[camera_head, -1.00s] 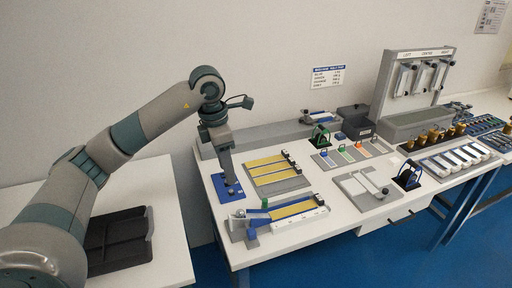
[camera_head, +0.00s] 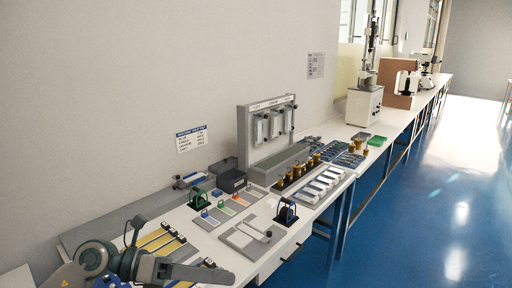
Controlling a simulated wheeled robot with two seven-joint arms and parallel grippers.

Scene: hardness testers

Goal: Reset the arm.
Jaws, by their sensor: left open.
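My left gripper (camera_head: 230,276) is in the lower left of the head view, at the end of my left arm. It is open, lies nearly level and points right. It is in front of the white table's near part, with nothing seen between its fingers. The fingertips are small and seen side-on. My arm hides part of the grey tray with yellow strips (camera_head: 160,242) and most of a blue plate (camera_head: 110,282). My right gripper is not in view.
On the table stand a grey plate with a white bar (camera_head: 250,234), a dark blue-handled holder (camera_head: 287,211), a green holder (camera_head: 198,198), a black box (camera_head: 232,180) and a grey rack (camera_head: 270,135). A tester (camera_head: 365,100) stands farther back. Blue floor (camera_head: 400,230) is clear at right.

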